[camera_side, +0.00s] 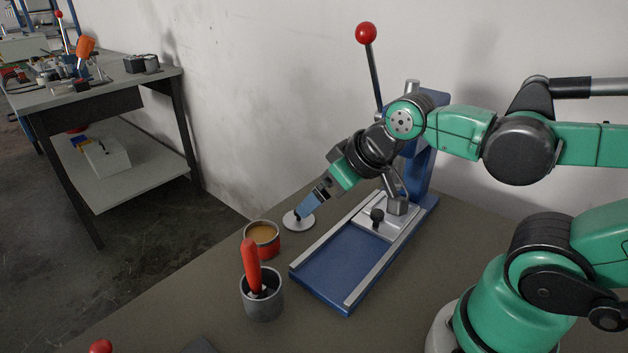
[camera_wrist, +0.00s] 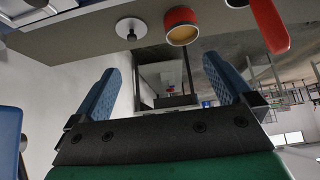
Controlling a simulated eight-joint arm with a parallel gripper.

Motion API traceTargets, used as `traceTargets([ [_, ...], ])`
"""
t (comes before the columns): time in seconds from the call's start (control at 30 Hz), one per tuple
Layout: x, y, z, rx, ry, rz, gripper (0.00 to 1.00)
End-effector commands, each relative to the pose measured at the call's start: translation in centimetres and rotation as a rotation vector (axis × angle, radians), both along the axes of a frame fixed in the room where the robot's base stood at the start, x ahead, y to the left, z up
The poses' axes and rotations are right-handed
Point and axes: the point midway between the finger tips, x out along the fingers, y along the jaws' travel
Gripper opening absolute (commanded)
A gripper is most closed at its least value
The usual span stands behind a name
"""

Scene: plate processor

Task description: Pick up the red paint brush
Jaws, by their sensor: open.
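The red paint brush (camera_side: 251,266) stands handle-up and slightly tilted in a grey cup (camera_side: 263,302) near the table's front. Its lower end is hidden inside the cup. In the wrist view its red handle (camera_wrist: 270,26) shows at the upper right. My gripper (camera_side: 306,206) is above the table, behind and to the right of the brush, and apart from it. In the wrist view the two blue fingers of my gripper (camera_wrist: 160,66) are spread wide with nothing between them.
A red pot with tan contents (camera_side: 262,234) stands just behind the grey cup. A pale disc with a dark knob (camera_side: 299,222) lies below my gripper. A blue press (camera_side: 330,285) with a red-knobbed lever stands to the right. The table left of the cup is mostly clear.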

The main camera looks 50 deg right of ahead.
Motion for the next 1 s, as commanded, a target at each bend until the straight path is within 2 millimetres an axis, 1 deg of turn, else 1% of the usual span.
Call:
traceTargets([
  [0.17, 0.0, 0.0, 0.0, 0.000, 0.000, 0.000, 1.00],
  [0.2, 0.0, 0.0, 0.0, 0.000, 0.000, 0.000, 0.89],
  [0.3, 0.0, 0.0, 0.0, 0.000, 0.000, 0.000, 0.64],
  [0.57, 0.0, 0.0, 0.0, 0.000, 0.000, 0.000, 0.64],
  [0.67, 0.0, 0.0, 0.4, 0.000, 0.000, 0.000, 0.64],
  [0.77, 0.0, 0.0, 1.4, 0.000, 0.000, 0.000, 0.64],
  [0.97, 0.0, 0.0, 5.1, 0.000, 0.000, 0.000, 0.64],
  [1.0, 0.2, 0.5, 5.3, -0.009, 0.022, 0.030, 0.64],
])
